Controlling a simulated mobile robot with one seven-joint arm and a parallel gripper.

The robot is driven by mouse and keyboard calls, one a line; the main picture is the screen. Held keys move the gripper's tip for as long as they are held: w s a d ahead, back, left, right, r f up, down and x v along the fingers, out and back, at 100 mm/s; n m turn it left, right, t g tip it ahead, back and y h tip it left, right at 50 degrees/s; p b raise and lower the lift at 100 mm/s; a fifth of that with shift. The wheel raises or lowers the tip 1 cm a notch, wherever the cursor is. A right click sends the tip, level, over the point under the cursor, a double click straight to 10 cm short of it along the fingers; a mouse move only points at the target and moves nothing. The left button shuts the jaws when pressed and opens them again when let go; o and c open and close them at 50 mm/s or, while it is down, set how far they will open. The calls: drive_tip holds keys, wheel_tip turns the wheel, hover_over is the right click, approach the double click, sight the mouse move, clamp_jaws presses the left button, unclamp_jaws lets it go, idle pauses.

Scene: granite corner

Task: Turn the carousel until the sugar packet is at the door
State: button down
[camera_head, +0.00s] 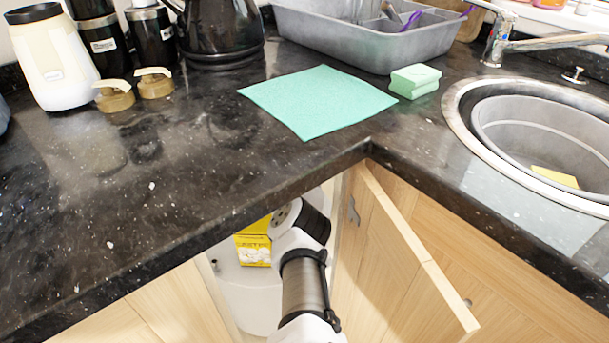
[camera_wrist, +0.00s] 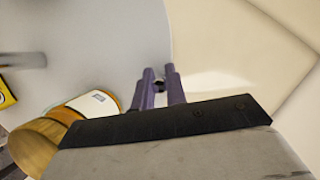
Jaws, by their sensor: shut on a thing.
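The carousel (camera_head: 247,294) is a pale round shelf inside the open corner cabinet, and its grey surface fills the left of the wrist view (camera_wrist: 110,45). My gripper (camera_wrist: 160,78) is shut at the carousel's edge, one finger on each side of it. In the head view my arm hides the gripper. A yellow packet with print (camera_head: 253,248) stands on the carousel, left of my arm; I cannot read whether it is the sugar packet. A yellow corner (camera_wrist: 6,95) shows at the left of the wrist view.
A jar with a white label (camera_wrist: 92,106) lies or stands close to my gripper's left. The wooden cabinet door (camera_head: 405,250) hangs open right of my arm. The dark counter (camera_head: 180,190) overhangs the opening. A cream surface (camera_wrist: 225,45) lies right of the carousel.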

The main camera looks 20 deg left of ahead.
drive_tip(key=shift+a, duration=0.35)
idle(0.3)
drive_tip(key=c, duration=1.4)
unclamp_jaws()
drive_tip(key=shift+c, duration=0.2)
drive_tip(key=shift+w+r, duration=0.1)
drive_tip(key=v, duration=0.7)
drive_tip(key=shift+r+p, duration=0.2)
drive_tip(key=shift+p, duration=0.25)
drive_tip(key=shift+d, duration=0.1)
